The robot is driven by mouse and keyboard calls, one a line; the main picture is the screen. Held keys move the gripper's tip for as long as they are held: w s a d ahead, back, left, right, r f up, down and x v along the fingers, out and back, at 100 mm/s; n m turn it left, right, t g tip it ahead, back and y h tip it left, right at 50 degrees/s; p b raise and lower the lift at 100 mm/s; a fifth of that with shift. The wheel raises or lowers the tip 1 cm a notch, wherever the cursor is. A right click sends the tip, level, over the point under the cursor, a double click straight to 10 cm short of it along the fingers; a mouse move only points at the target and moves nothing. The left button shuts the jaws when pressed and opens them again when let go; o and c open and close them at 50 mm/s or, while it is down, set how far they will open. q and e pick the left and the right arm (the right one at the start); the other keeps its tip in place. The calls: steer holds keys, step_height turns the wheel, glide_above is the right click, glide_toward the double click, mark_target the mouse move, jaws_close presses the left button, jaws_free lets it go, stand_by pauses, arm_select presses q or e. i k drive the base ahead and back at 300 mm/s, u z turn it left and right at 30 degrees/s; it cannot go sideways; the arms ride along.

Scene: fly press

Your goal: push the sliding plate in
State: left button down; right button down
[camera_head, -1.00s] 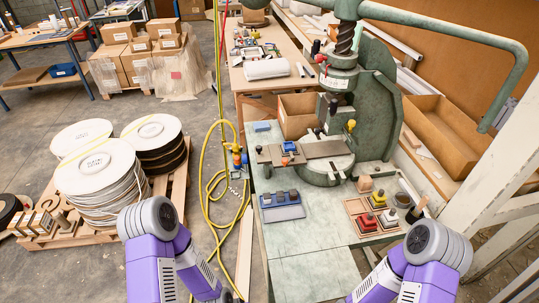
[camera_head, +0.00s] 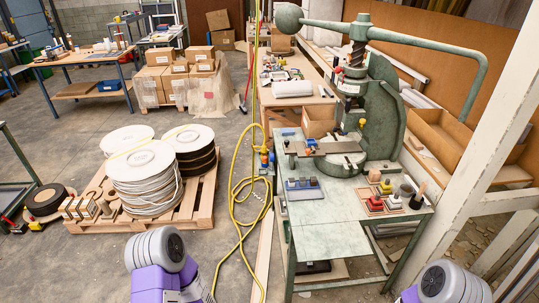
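The green fly press (camera_head: 378,105) stands on a pale green worktable (camera_head: 330,238), with a round ball on the left end of its top arm. A flat grey-brown sliding plate (camera_head: 335,148) lies across the press bed under the ram. Its left end sticks out past the round base (camera_head: 340,166), with a small blue part (camera_head: 311,142) on it. Parts of my two purple and grey arms show at the bottom left and bottom right edges. Both grippers are outside the picture, and neither arm is near the plate.
A blue tray with dark blocks (camera_head: 303,188) and a tray of coloured blocks (camera_head: 382,200) sit on the worktable. A yellow hose (camera_head: 236,190) lies on the floor left of it. A pallet of reels (camera_head: 187,207) stands further left. A pale post (camera_head: 470,170) rises at right.

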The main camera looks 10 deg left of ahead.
mark_target(298, 147)
steer(key=u, duration=1.15)
steer(key=i, duration=1.1)
steer(key=z, duration=1.85)
